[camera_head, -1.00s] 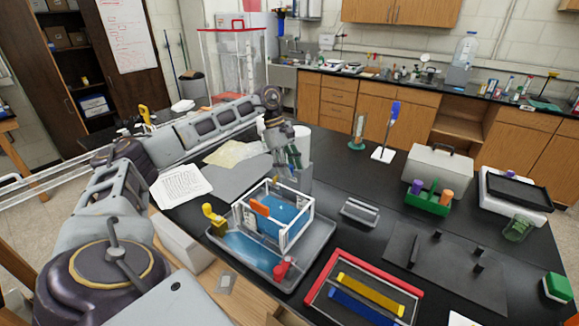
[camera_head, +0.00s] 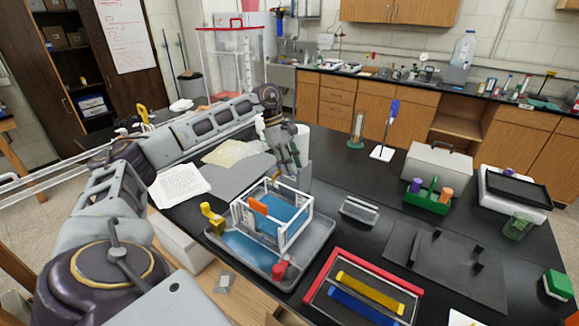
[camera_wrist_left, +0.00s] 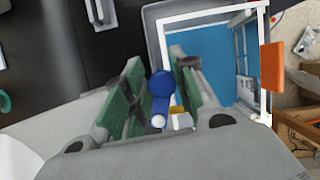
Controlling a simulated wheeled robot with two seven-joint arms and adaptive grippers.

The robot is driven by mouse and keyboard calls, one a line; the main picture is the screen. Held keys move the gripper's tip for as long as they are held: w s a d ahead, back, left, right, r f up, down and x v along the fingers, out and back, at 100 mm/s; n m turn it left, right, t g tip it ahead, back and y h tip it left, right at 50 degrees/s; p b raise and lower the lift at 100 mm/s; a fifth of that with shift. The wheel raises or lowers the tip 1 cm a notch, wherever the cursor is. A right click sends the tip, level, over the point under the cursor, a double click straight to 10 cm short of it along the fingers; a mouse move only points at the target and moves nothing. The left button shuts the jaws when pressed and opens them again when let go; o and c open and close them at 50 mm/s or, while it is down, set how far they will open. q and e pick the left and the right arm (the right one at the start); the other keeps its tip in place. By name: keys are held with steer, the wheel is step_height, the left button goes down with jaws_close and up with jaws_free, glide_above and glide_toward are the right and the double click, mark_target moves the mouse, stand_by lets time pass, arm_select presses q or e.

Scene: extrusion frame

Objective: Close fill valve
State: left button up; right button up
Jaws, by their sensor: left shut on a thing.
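A white-framed clear tank (camera_head: 295,233) with blue water stands in a grey tray (camera_head: 318,247) on the black bench. My left gripper (camera_head: 294,166) points down at the tank's far side in the head view. In the left wrist view, a blue valve handle (camera_wrist_left: 161,84) with a round top lies between the green-padded fingers of my left gripper (camera_wrist_left: 158,92), which is shut on it. A small yellow part (camera_wrist_left: 181,121) shows beside it. The valve's body is hidden by the gripper. An orange tab (camera_head: 258,206) sits on the tank's side. My right gripper is not in view.
A yellow fitting (camera_head: 212,217) and a red fitting (camera_head: 281,268) stand at the tray's edges. A white cylinder (camera_head: 302,138) stands behind the gripper.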

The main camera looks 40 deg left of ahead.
arm_select(q)
steer(key=shift+w+a+n+t+y+b, duration=0.15)
steer(key=shift+w+n+t+b, duration=0.2)
steer(key=shift+n, duration=0.55)
steer(key=shift+w+d+n+t+y+b, duration=0.2)
steer(key=shift+w+n, duration=0.25)
steer(key=shift+n, duration=0.45)
steer(key=o, duration=0.9)
steer(key=shift+s+a, duration=0.15)
steer(key=shift+a, duration=0.05)
steer(key=shift+o, duration=0.2)
steer(key=shift+r, duration=0.15)
steer(key=v, duration=1.1)
steer(key=shift+a+r, duration=0.2)
steer(key=shift+r, duration=0.1)
steer(key=shift+s+f, duration=0.1)
steer(key=shift+s, duration=0.05)
